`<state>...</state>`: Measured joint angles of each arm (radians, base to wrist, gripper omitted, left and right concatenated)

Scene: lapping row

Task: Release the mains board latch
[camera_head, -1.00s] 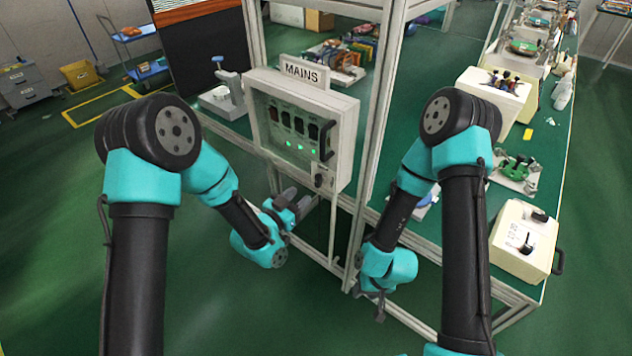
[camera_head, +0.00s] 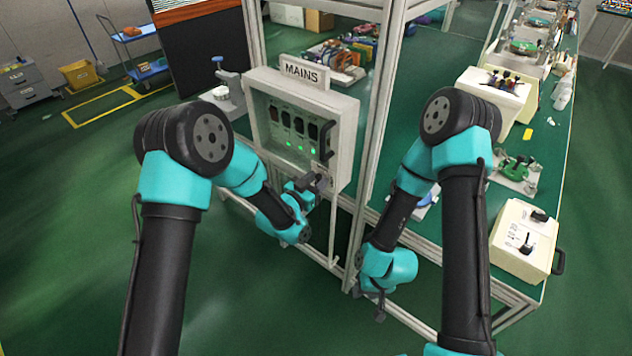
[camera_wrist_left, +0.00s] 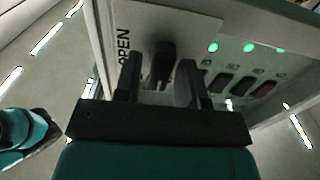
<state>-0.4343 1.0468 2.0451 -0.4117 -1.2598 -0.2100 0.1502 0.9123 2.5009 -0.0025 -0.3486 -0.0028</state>
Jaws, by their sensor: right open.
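The white mains board (camera_head: 345,128) hangs on the frame under a MAINS sign (camera_head: 304,71), and its door looks closed. Its black latch (camera_wrist_left: 163,62) shows in the left wrist view beside the word OPEN; in the head view my left gripper largely hides it. My left gripper (camera_head: 314,183) is at the board's lower right corner. In the left wrist view its two fingers (camera_wrist_left: 160,82) stand apart on either side of the latch, with gaps showing. Contact cannot be told. My right gripper (camera_head: 379,305) hangs low beside the frame's post, open and empty, away from the board.
Aluminium posts (camera_head: 373,120) stand right of the board. A cream box (camera_head: 522,240) sits on the green bench at the right.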

